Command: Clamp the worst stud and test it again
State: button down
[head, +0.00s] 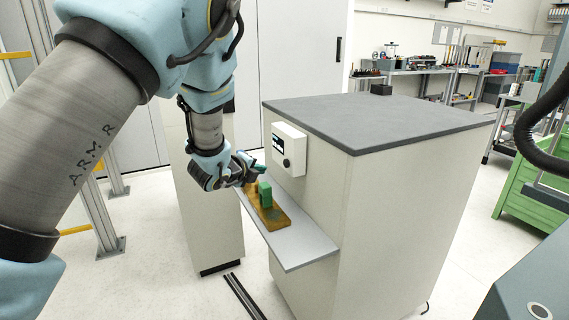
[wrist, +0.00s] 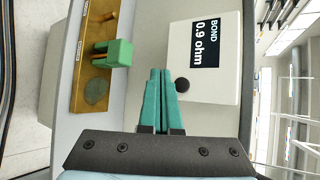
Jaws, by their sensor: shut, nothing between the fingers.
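A brass-coloured bar (head: 270,216) lies on a grey shelf; it also runs down the left of the wrist view (wrist: 88,76). A green clamp (head: 265,194) stands on the bar, its two prongs pointing left in the wrist view (wrist: 118,53). Whether it grips a stud is hidden. One bare stud (wrist: 109,16) shows above the clamp. A white meter (wrist: 202,30) reads BOND 0.9 ohm and has a dark knob (wrist: 182,85). My gripper (wrist: 160,72) is shut and empty, its green fingers just left of the knob. Contact with the knob cannot be told.
The grey shelf (head: 300,246) juts from a cabinet with a dark top (head: 400,115). A round greenish patch (wrist: 96,92) marks the bar. Small bar labels are unreadable. A pale column stands left of the shelf. Workbenches and a green cart (head: 530,200) are farther right.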

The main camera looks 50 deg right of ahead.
jog(key=shift+s+d+b, duration=0.1)
jog(key=shift+s+d, duration=0.15)
jog(key=shift+d, duration=0.4)
jog(key=shift+s+d+b, duration=0.1)
jog(key=shift+s+d, duration=0.2)
jog(key=shift+d, duration=0.4)
jog(key=shift+s+d+b, duration=0.1)
jog(key=shift+s+d, duration=0.15)
jog(key=shift+d, duration=0.4)
jog(key=shift+d, duration=0.15)
dwell(0.4)
jog(key=shift+s+d, duration=0.15)
jog(key=shift+d, duration=0.1)
jog(key=shift+s+d+b, duration=0.2)
jog(key=shift+d+b, duration=0.3)
dwell(0.8)
jog(key=shift+a, duration=0.1)
jog(key=shift+w+a, duration=0.35)
jog(key=shift+a, duration=0.45)
jog(key=shift+w+a+b, duration=0.25)
jog(key=shift+w+a, duration=0.05)
jog(key=shift+a, duration=0.5)
jog(key=shift+w+a+b, duration=0.25)
jog(key=shift+w+a, duration=0.05)
jog(key=shift+a, duration=0.45)
jog(key=shift+w+a+b, duration=0.25)
jog(key=shift+w+a, duration=0.05)
jog(key=shift+a, duration=0.5)
